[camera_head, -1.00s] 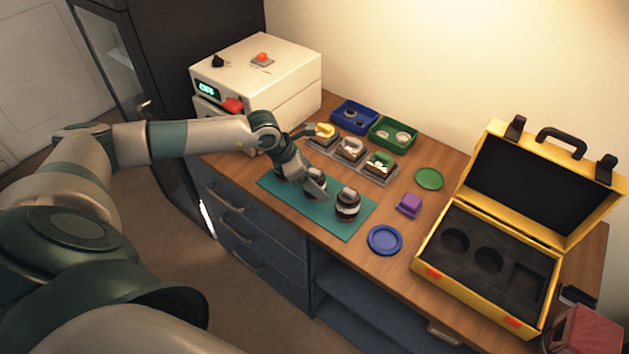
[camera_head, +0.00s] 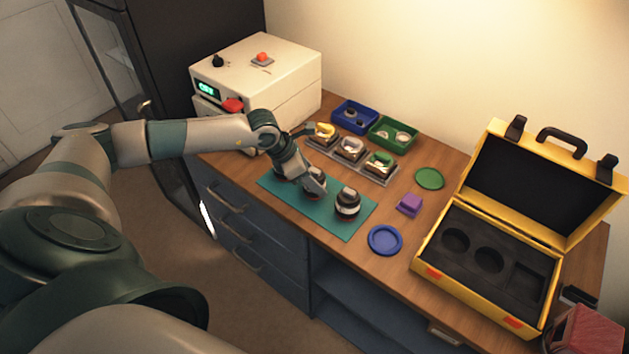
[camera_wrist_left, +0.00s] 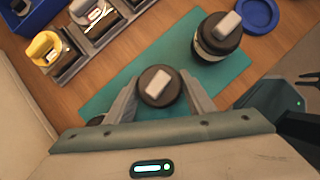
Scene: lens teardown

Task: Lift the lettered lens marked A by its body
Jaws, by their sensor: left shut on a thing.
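My left gripper (camera_head: 314,184) is over the teal mat (camera_head: 343,228) and is shut on a dark round lens (camera_wrist_left: 158,86) with a pale block on its top. In the left wrist view one finger is on each side of its body. It appears upright and low over the mat; I cannot tell whether it touches it. No letter on it can be read, so I cannot tell whether it is A. A second dark lens with a light band (camera_head: 347,203) stands on the mat to the right, apart from the gripper.
A blue dish (camera_head: 385,240), a purple block (camera_head: 409,205) and a green disc (camera_head: 429,179) lie right of the mat. Small trays and bins (camera_head: 392,132) stand behind. An open yellow case (camera_head: 428,268) is at the right, a white machine (camera_head: 258,80) at the back left.

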